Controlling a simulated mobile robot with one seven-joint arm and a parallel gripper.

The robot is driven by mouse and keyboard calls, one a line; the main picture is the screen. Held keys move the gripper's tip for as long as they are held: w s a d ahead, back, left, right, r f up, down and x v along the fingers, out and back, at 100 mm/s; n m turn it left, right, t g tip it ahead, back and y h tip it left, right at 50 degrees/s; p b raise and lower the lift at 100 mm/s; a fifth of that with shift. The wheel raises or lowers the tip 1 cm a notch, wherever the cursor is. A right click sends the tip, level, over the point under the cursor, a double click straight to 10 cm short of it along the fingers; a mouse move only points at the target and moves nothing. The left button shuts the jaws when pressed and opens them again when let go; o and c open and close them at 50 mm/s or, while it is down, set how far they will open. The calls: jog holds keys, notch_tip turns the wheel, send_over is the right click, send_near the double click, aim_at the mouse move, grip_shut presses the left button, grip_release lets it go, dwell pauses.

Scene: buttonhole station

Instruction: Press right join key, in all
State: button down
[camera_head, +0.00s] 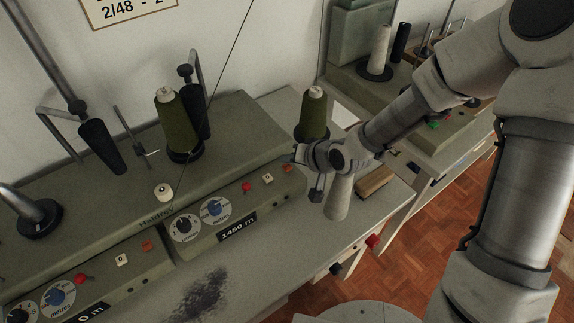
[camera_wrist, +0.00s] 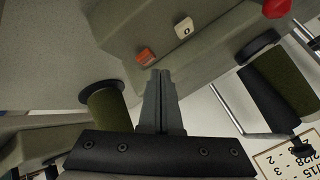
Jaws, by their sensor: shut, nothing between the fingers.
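The right unit of the winding machine carries an orange-red key (camera_head: 287,168) at the right end of its sloping panel, which I take as the right join key. In the wrist view this orange key (camera_wrist: 146,57) lies just beyond my fingertips, slightly left of them. My gripper (camera_head: 316,195) is at the right end of the machine, close to that key. Its fingers (camera_wrist: 158,72) are together with nothing between them. I cannot tell whether they touch the panel. The left unit has a similar orange key (camera_head: 147,246).
Beside the right key are a white key (camera_head: 267,179), a red button (camera_head: 246,187) and a blue knob (camera_head: 215,208). The front table has a dark smudge (camera_head: 202,293).

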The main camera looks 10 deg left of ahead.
jog(key=shift+f, duration=0.1)
dwell(0.7)
jog(key=shift+f+b, duration=0.3)
jog(key=shift+f, duration=0.05)
jog(key=shift+f+b, duration=0.45)
jog(key=shift+f, duration=0.1)
dwell(0.6)
jog(key=shift+r, duration=0.15)
jog(key=shift+r+p, duration=0.8)
jog(key=shift+p, duration=0.1)
notch_tip(320, 180, up, 5)
jog(key=p, duration=0.4)
jog(key=shift+p, duration=0.3)
